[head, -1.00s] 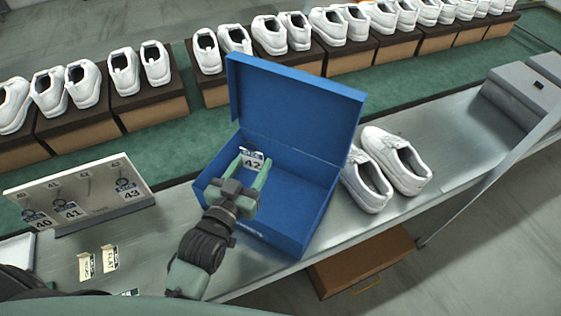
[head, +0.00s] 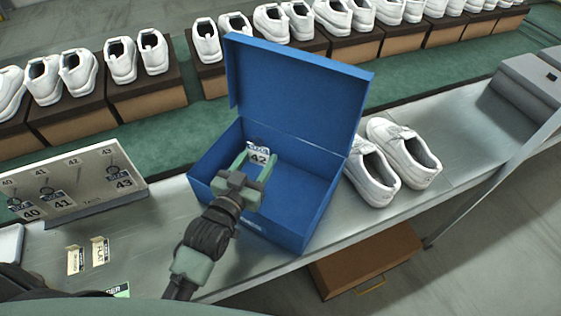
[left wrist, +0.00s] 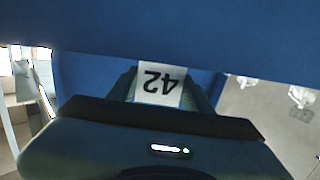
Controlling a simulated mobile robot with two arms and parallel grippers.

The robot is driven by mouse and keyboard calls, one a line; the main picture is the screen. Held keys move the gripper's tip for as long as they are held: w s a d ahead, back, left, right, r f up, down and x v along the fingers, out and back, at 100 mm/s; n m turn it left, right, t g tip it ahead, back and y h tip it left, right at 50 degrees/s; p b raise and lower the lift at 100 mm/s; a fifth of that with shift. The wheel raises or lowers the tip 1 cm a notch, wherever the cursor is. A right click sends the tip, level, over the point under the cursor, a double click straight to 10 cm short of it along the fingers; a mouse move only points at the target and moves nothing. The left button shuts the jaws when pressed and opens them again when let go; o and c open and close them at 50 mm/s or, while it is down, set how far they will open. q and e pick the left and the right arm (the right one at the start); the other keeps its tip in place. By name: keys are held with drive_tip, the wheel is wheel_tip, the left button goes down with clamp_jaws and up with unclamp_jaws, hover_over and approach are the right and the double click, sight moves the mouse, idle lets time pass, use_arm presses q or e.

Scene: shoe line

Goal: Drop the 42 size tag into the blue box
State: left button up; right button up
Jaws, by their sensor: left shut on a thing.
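The 42 size tag (head: 258,155) is a small white card with a blue top band. My left gripper (head: 257,160) is shut on it. Gripper and tag are over the open blue box (head: 317,208), near its left inner side, with the lid raised behind. In the left wrist view the tag (left wrist: 160,84) shows upside down between the fingers, with blue box walls (left wrist: 200,45) around it. I cannot tell how far the tag is above the box floor. The right gripper is not in view.
A tag rack (head: 80,190) with the 40, 41 and 43 tags stands at the left. Paper labels (head: 99,251) lie on the bench before it. A pair of white shoes (head: 405,155) stands right of the box. Shoes on boxes line the green conveyor (head: 180,130) behind.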

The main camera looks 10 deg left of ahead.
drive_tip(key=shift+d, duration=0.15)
use_arm(q)
drive_tip(key=o, duration=0.9)
drive_tip(key=shift+o, duration=0.4)
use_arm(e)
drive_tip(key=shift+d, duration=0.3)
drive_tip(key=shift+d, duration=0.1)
use_arm(q)
drive_tip(key=f+b+v, duration=0.1)
drive_tip(key=v, duration=0.6)
drive_tip(key=shift+s+r, duration=0.4)
drive_tip(key=shift+r, duration=0.1)
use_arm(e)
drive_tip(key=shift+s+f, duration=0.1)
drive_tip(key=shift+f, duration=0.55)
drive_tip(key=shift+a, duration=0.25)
